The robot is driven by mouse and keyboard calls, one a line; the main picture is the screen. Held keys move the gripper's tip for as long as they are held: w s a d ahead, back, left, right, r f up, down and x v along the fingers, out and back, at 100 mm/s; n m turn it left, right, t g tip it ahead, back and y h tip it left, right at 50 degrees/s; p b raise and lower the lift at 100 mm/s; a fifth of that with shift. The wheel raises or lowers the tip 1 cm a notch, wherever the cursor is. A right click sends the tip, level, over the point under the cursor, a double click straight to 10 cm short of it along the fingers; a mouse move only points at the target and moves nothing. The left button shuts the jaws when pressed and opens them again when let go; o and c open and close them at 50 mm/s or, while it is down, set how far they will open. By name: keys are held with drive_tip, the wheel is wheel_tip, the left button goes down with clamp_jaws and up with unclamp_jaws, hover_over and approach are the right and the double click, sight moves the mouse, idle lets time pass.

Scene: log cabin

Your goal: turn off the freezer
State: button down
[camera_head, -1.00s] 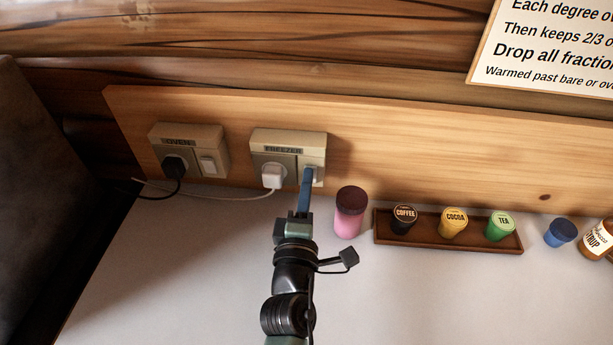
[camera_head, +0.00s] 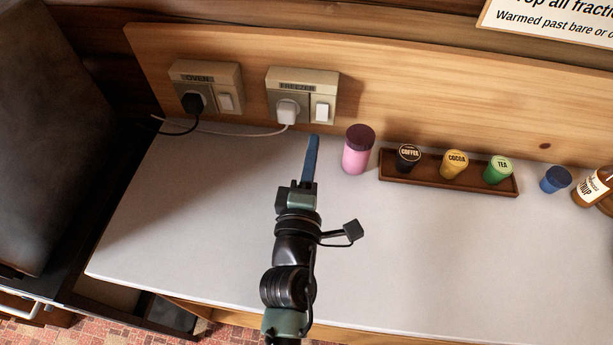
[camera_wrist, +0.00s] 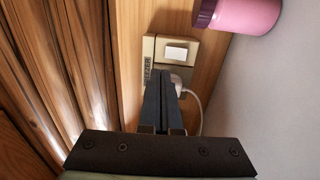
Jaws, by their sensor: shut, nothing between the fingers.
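The freezer outlet box (camera_head: 302,96) is on the wooden backboard, labelled FREEZER. A white plug (camera_head: 287,112) sits in its left half and a white rocker switch (camera_head: 322,112) is in its right half. My gripper (camera_head: 311,140) is shut and empty, its blue fingers in front of and below the switch, apart from it. In the wrist view the freezer box (camera_wrist: 150,48) appears turned sideways, with the switch (camera_wrist: 176,53) beyond the tips of my shut fingers (camera_wrist: 160,85). The fingers partly hide the plug (camera_wrist: 177,82) there.
The oven outlet box (camera_head: 206,80) with a black plug is to the left. A pink jar (camera_head: 358,150) stands right of my gripper, beside a brown tray (camera_head: 440,183) holding coffee, cocoa and tea jars. The left part of the white counter (camera_head: 190,220) is clear.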

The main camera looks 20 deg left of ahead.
drive_tip(key=shift+r+b+v, duration=0.15)
drive_tip(key=shift+b+v, duration=0.05)
drive_tip(key=shift+v, duration=1.05)
drive_tip(key=shift+r+b+v, duration=0.15)
drive_tip(key=shift+v, duration=1.05)
drive_tip(key=shift+s, duration=0.15)
drive_tip(key=w+d+r+m+t+h, duration=0.2)
drive_tip(key=w+d+r+m, duration=0.3)
drive_tip(key=r, duration=0.7)
drive_tip(key=w+d+r+m+t+h, duration=0.1)
drive_tip(key=d+r+m+t+h, duration=0.15)
drive_tip(key=r+m, duration=0.6)
drive_tip(key=s+d+r+m+t, duration=0.1)
drive_tip(key=s+d+r+m, duration=0.1)
drive_tip(key=r, duration=0.7)
drive_tip(key=s+d+r+m+t, duration=0.2)
drive_tip(key=s+r+m, duration=0.1)
drive_tip(key=r, duration=0.6)
drive_tip(key=s+d+r+m+t, duration=0.2)
drive_tip(key=s+r, duration=0.2)
drive_tip(key=r, duration=0.5)
drive_tip(key=shift+s+d+m+h, duration=0.15)
drive_tip(key=shift+s+m+h, duration=0.05)
drive_tip(key=shift+m+h, duration=0.15)
